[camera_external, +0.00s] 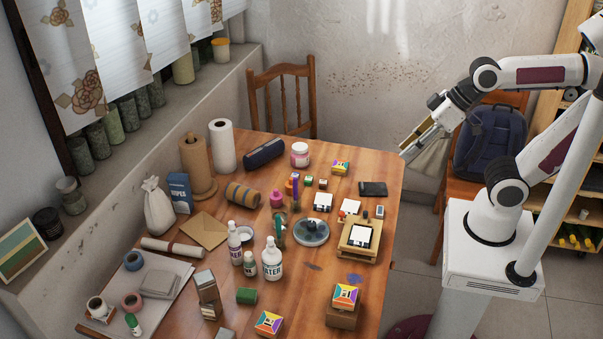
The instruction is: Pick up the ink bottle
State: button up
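I cannot tell for sure which container is the ink bottle, as the small labels are unreadable. A small pink bottle (277,200) stands near the middle of the wooden table. A small dark-labelled bottle (250,264) stands between two larger white bottles, one on the left (235,243) and one on the right (272,259). My gripper (403,153) is in the air beyond the table's right edge, apart from all these bottles. Nothing shows in it; how far its fingers are open is unclear.
The table (215,285) is crowded. A round grey dish (311,233) and a wooden press (360,240) lie right of the bottles. A chair (282,93) stands behind. The back right corner is clearer.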

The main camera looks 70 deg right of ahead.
jog(key=w+a+r+t+y, duration=0.1)
jog(key=w+a+r+t, duration=0.15)
jog(key=w+a, duration=0.4)
jog(key=w+a+r+t+y, duration=0.1)
jog(key=w+a+r, duration=0.25)
jog(key=w, duration=0.65)
jog(key=w+a+r+t+y, duration=0.1)
jog(key=w+a+r, duration=0.3)
jog(key=w, duration=0.4)
jog(key=w+a+f+m+t+h, duration=0.1)
jog(key=w+a+m+t, duration=0.1)
jog(key=w+a, duration=0.35)
jog(key=w+a+f+m+t+h, duration=0.1)
jog(key=w+a+m, duration=0.1)
jog(key=w, duration=0.7)
jog(key=w+a+f+m+h, duration=0.2)
jog(key=w+a+f+h, duration=0.15)
jog(key=f, duration=0.25)
jog(key=m+g+h, duration=0.4)
jog(key=g+h, duration=0.1)
jog(key=h, duration=0.4)
send_near(250, 261)
jog(key=shift+y+x, duration=0.25)
jog(key=shift+x, duration=0.8)
jog(key=shift+s+d+r, duration=0.1)
jog(key=shift+d, duration=0.05)
jog(key=shift+d, duration=0.1)
jog(key=shift+x, duration=1.25)
